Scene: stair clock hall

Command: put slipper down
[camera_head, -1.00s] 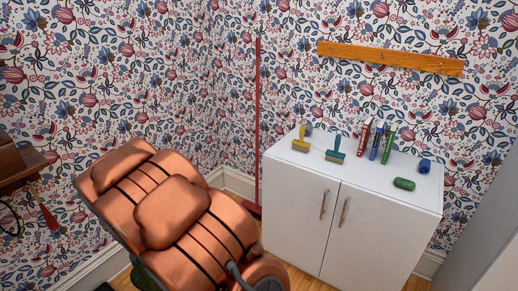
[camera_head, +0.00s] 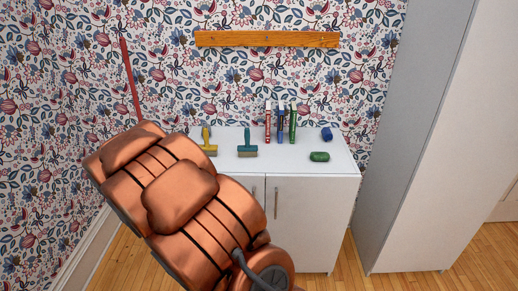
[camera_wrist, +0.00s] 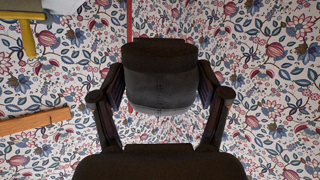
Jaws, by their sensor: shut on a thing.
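In the wrist view, my gripper (camera_wrist: 162,82) is shut on a dark slipper (camera_wrist: 160,58), with one finger on each side of it. The slipper is black with a paler grey edge on the side nearer the palm. Its full shape is not clear. The held slipper is in the air, with patterned wallpaper behind it. In the head view my copper-coloured arm fills the lower left and hides the gripper and slipper.
A white cabinet (camera_head: 315,215) stands against the wall. A tall grey-white cupboard (camera_head: 430,150) stands right. Wooden floor shows between.

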